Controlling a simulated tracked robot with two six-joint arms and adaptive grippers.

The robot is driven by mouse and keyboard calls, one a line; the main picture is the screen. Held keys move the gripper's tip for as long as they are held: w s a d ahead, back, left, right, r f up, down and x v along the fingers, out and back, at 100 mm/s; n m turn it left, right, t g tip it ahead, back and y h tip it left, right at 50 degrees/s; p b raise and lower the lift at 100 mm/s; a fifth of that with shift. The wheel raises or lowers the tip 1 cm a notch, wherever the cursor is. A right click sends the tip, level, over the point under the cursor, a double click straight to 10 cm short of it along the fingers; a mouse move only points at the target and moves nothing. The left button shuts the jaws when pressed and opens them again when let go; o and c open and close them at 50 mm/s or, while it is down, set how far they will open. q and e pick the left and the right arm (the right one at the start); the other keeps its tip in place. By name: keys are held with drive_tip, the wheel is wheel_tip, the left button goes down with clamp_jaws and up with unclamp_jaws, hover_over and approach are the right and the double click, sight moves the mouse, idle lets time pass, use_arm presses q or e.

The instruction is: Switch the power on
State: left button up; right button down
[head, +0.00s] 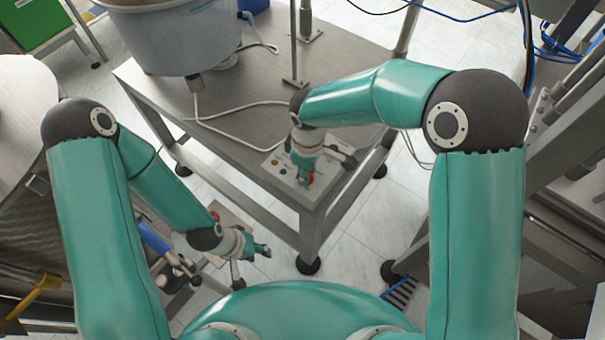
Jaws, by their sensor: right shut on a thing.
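A grey control box (274,168) with several small coloured buttons sits on the near corner of the metal table. My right gripper (305,181) points down onto this box and is shut on a red switch (311,177). My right gripper hides most of the switch, so its setting cannot be told. My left gripper (262,250) hangs low in front of the table, apart from the control box. Whether its fingers are open or shut cannot be made out.
The metal table (240,107) carries a large grey tub (175,40), a white cable (240,129) and an upright rod stand (293,45). Another machine frame (565,140) stands close at the right. A second panel (232,217) lies near my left wrist. Tiled floor shows between.

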drive_tip(key=m+b, duration=0.2)
drive_tip(key=m, duration=0.1)
drive_tip(key=m+b, duration=0.1)
drive_tip(key=shift+w+d+f+m, duration=0.15)
drive_tip(key=shift+d+m, duration=0.1)
drive_tip(key=shift+m, duration=0.05)
drive_tip(key=shift+m+b, duration=1.35)
drive_tip(key=shift+m, duration=0.65)
drive_tip(key=c, duration=0.8)
unclamp_jaws()
drive_tip(key=shift+c, duration=0.2)
drive_tip(key=shift+r, duration=0.2)
wheel_tip(320, 180, up, 12)
